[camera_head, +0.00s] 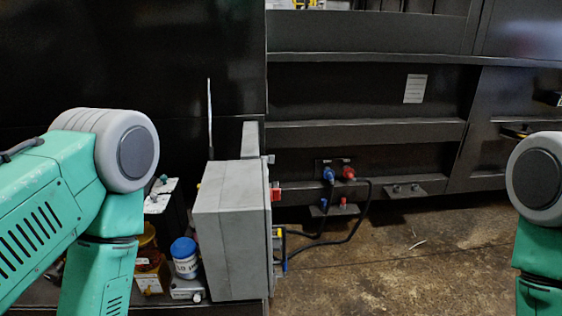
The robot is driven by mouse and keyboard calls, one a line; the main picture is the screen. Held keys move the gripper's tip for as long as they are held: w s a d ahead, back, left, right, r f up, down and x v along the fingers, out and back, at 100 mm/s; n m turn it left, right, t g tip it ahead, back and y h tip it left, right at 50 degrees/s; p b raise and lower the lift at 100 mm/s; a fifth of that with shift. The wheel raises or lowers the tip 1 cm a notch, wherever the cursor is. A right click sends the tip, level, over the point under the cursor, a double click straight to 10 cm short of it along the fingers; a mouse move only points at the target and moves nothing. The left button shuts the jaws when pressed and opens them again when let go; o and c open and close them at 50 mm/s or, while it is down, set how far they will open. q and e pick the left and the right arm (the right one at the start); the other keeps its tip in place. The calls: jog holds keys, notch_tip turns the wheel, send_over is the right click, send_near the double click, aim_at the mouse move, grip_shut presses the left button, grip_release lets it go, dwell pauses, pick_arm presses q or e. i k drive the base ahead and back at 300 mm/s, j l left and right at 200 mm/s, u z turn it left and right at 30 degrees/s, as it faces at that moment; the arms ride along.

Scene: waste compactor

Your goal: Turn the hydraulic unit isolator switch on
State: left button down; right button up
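A grey electrical cabinet (228,235) stands at the centre-left, seen mostly from its side. A small red part (276,192) sticks out from its right-hand face, high up. It may be the isolator switch, but its setting cannot be told from this angle. A yellow part (279,232) shows lower on the same face. The front of the cabinet is almost edge-on, so its details are hidden. My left arm is bent at the left edge and my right arm is at the right edge. Both grippers are out of view below the picture.
A blue-capped container (185,258) and an amber part (148,250) sit left of the cabinet. Blue (328,174) and red (348,172) connectors with black hoses (362,215) are on the dark machine wall behind. The brown floor (430,260) to the right is mostly clear.

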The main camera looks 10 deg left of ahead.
aim_at(275, 192)
jog(key=l+u, duration=0.5)
jog(key=l, duration=0.15)
jog(key=k+l+u, duration=0.1)
jog(key=l+u, duration=0.35)
jog(key=l, duration=0.15)
